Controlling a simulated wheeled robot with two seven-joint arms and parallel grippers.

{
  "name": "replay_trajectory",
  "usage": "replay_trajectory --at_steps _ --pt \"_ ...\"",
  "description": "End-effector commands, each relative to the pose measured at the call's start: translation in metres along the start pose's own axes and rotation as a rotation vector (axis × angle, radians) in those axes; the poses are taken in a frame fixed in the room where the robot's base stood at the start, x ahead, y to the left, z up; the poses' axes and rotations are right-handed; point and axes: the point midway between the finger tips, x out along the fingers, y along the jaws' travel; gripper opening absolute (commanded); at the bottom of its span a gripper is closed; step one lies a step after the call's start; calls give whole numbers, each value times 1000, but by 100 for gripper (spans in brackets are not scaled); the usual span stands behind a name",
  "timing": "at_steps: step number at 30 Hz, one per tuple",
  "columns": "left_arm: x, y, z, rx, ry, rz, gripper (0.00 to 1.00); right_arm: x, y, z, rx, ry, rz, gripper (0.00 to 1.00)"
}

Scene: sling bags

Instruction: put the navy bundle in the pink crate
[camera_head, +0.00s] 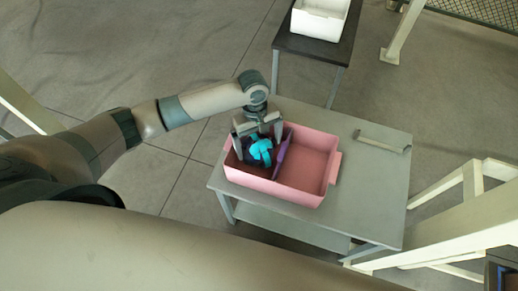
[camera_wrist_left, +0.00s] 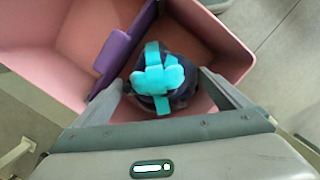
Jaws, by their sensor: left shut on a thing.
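The navy bundle (camera_wrist_left: 181,71) is dark and round, with a bright turquoise strap and bow across its top. In the head view the navy bundle (camera_head: 261,151) sits within the left compartment of the pink crate (camera_head: 310,197). A purple divider (camera_head: 283,152) splits the crate; the divider also shows in the left wrist view (camera_wrist_left: 112,56). My left gripper (camera_head: 258,140) reaches down into the left compartment, its fingers on both sides of the bundle and shut on it. The bundle's underside is hidden, so I cannot tell whether it touches the crate floor. My right gripper is not in view.
The crate's right compartment is empty. A white box (camera_head: 319,20) stands on a dark table behind. Pale frames stand at the right.

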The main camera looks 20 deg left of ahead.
Motion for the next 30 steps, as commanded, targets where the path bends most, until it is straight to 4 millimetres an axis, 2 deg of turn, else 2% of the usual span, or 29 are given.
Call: replay_trajectory --at_steps 13,24,30 --pt "6 1 -1 -1 0 2 67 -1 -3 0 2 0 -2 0" --pt "42 1 -6 -1 0 2 67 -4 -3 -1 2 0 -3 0" --pt "44 1 -7 0 1 2 67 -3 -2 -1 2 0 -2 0"
